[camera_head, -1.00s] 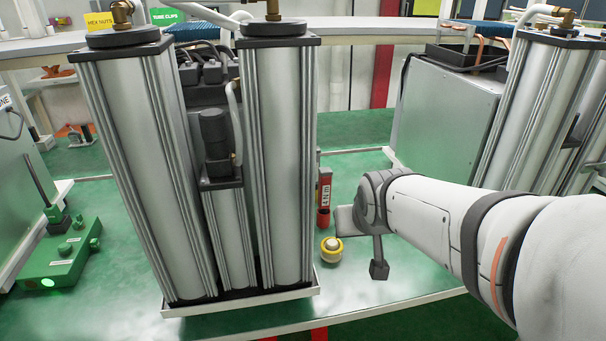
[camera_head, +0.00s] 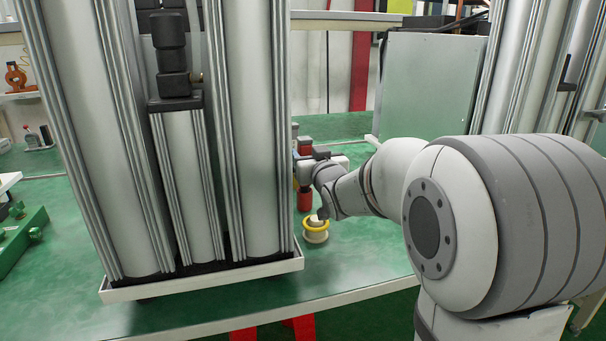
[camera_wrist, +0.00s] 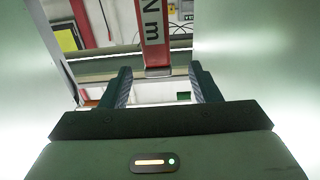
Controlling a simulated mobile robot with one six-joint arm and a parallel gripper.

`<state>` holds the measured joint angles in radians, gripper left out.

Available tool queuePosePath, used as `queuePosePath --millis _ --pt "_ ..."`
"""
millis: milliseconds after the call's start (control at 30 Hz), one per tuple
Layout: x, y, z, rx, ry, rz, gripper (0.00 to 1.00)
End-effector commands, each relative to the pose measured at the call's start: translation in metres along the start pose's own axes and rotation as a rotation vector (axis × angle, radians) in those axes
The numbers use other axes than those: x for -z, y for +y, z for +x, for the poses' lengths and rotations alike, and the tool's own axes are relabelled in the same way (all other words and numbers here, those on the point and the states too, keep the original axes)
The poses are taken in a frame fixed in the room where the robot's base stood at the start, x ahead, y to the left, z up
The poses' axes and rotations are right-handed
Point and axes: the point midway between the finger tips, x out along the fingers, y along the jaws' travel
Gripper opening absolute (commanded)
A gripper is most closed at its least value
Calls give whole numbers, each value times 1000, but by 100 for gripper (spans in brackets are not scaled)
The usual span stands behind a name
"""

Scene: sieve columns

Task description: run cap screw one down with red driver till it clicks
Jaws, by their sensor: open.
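The red driver (camera_head: 304,201) stands upright on the green bench, just right of the column unit in the head view; my gripper and wrist hide part of it. My gripper (camera_wrist: 160,72) is open, with a finger on each side of that line. I cannot tell whether the driver is between the fingertips or just beyond them. In the head view my gripper (camera_head: 308,165) is at the driver's upper part. I cannot make out cap screw one.
The column unit (camera_head: 205,275) on its white-edged base stands close left of my gripper. A yellow-ringed pale knob (camera_head: 316,232) is on the bench in front of the driver. A grey cabinet (camera_head: 428,85) stands behind. A green block (camera_head: 20,240) is far left.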

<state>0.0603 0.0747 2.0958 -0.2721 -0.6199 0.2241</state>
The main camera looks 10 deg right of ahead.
Motion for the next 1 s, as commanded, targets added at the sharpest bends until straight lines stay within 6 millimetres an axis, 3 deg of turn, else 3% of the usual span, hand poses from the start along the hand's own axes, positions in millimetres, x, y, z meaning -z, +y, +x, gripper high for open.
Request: queuePosePath --millis 400,700,1000 --pt "-4 3 55 1 -2 -1 56" --pt "-2 3 61 0 -2 -1 56" --pt "-2 2 61 1 -3 0 33"
